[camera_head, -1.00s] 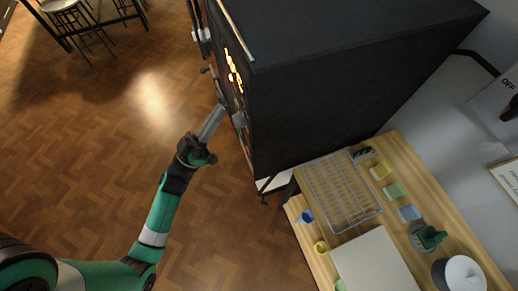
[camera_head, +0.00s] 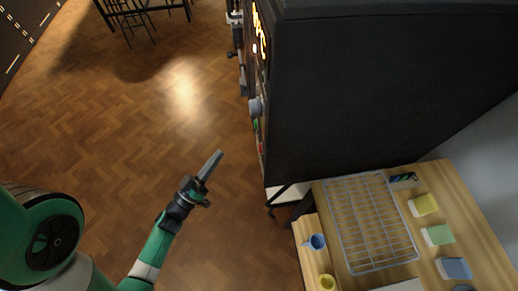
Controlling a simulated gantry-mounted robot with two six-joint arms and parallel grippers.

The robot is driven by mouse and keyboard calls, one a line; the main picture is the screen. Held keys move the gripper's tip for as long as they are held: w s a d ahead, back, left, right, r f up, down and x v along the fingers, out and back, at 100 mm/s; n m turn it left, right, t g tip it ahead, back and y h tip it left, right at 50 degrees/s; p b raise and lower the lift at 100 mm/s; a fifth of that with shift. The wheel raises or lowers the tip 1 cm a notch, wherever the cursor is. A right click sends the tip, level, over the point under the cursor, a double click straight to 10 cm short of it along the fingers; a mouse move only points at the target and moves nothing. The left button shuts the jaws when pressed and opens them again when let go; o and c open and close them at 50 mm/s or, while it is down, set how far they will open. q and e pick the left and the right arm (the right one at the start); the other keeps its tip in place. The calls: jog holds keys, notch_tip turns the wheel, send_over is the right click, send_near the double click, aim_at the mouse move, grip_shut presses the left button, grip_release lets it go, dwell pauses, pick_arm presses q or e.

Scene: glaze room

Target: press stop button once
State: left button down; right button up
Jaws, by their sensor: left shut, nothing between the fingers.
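The black kiln cabinet (camera_head: 345,100) stands at the top right, with its control face turned left and seen very edge-on. A small red part (camera_head: 261,148), which may be the stop button, shows low on that face. A small green part (camera_head: 256,126) sits just above it, and a grey knob (camera_head: 255,106) is higher. My left gripper (camera_head: 215,158) is shut and empty. It is left of the control face, with floor visible between them in the picture. My right gripper is out of view.
A stool (camera_head: 135,20) stands far off at the top left. The floor (camera_head: 130,135) is open on the left.

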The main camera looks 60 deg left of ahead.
aim_at(260, 149)
pick_arm(q)
jog(key=w+d+b, duration=0.2)
jog(key=w+b, duration=0.1)
jog(key=w, duration=0.5)
jog(key=shift+w+d+b, duration=0.25)
jog(key=shift+d+b, duration=0.15)
jog(key=shift+r, duration=0.1)
dwell(1.9)
jog(key=shift+w+d+p, duration=0.1)
jog(key=shift+w+p, duration=0.25)
jog(key=shift+w, duration=0.05)
